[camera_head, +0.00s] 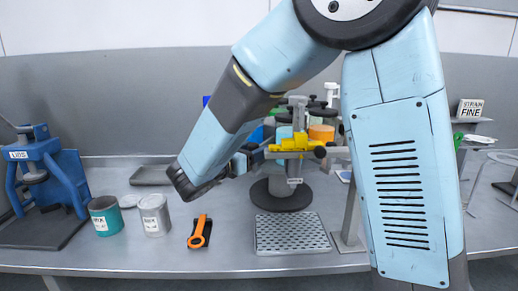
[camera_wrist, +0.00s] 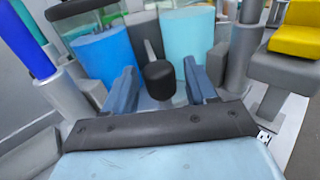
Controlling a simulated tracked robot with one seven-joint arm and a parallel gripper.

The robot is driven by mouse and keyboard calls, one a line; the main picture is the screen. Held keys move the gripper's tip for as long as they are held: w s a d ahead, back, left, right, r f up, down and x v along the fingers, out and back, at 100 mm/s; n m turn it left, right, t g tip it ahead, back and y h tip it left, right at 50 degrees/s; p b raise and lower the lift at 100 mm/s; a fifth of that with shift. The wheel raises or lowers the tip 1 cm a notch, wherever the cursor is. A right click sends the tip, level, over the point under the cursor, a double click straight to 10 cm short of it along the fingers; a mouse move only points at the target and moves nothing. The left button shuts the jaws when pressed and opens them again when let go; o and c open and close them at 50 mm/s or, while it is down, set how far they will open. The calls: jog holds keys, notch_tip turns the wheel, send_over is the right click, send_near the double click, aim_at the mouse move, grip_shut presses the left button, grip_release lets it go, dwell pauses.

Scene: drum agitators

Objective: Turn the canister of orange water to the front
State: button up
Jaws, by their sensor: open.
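The canister of orange water (camera_head: 321,132) stands at the right of a cluster of canisters behind the yellow clamp (camera_head: 295,146) in the head view. A cyan canister (camera_wrist: 188,40) and a blue canister (camera_wrist: 105,55) are ahead of my gripper (camera_wrist: 160,76) in the wrist view; the orange one does not show there. My gripper is open. A black knob (camera_wrist: 158,79) on a grey rod appears between its two fingers, with visible space on both sides. In the head view my forearm hides much of the gripper.
A perforated grey tray (camera_head: 291,234) lies in front of the round dark base (camera_head: 281,195). An orange-handled tool (camera_head: 199,233), a grey can (camera_head: 154,215), a teal can (camera_head: 105,215) and a blue press (camera_head: 45,178) stand left.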

jog(key=shift+x, duration=1.25)
grip_shut()
